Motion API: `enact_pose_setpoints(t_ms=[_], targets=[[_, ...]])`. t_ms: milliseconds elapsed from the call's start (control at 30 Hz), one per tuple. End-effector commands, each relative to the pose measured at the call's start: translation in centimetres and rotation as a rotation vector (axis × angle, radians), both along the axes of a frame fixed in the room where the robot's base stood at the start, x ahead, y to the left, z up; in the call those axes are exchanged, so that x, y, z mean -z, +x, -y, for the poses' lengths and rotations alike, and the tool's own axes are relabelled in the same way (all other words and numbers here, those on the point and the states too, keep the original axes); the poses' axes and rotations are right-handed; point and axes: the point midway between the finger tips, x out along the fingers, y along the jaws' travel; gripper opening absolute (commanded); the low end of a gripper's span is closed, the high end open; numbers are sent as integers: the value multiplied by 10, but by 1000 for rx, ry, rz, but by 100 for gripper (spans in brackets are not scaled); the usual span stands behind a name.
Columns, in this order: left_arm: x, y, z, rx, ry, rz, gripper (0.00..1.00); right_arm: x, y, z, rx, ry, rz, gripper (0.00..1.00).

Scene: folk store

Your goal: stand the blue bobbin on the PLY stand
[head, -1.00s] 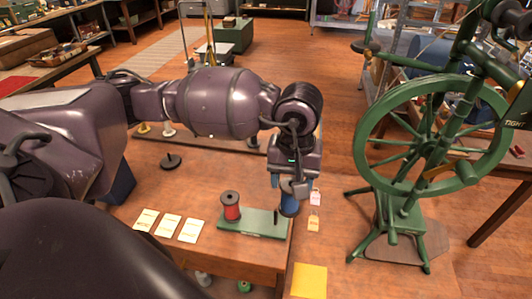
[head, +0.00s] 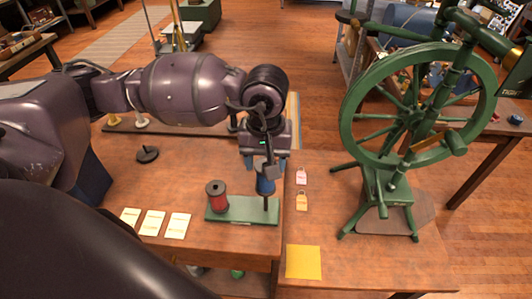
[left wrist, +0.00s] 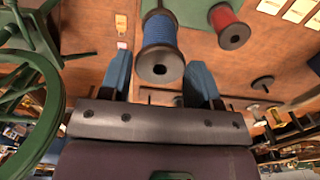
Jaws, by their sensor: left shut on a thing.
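My left gripper (head: 264,172) is shut on the blue bobbin (head: 265,186). It holds the bobbin at the right end of a green stand (head: 238,213), by a dark upright peg (head: 266,205). The bobbin's lower end looks in line with the peg, but I cannot tell whether it is around it. A red bobbin (head: 217,196) stands upright on the stand's left end. In the left wrist view the blue bobbin (left wrist: 160,38) is between the fingers, with the red bobbin (left wrist: 228,25) nearby. No PLY lettering is readable. My right gripper is not in view.
Several pale cards (head: 153,223) lie left of the stand. A pink tag (head: 301,176), an orange tag (head: 301,201) and a yellow sheet (head: 303,262) lie to its right. A green spinning wheel (head: 415,105) stands at the right. A dark disc-based piece (head: 148,154) is at the back left.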

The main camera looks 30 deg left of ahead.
Motion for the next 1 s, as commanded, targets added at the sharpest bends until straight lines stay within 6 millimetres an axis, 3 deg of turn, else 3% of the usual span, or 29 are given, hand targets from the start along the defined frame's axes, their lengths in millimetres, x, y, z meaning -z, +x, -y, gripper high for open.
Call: enact_pose_setpoints(t_ms=[267, 1000], targets=[[12, 0, 0, 0, 0, -1, 45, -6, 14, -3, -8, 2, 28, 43], [16, -1, 1, 0, 0, -1, 45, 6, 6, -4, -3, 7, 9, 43]])
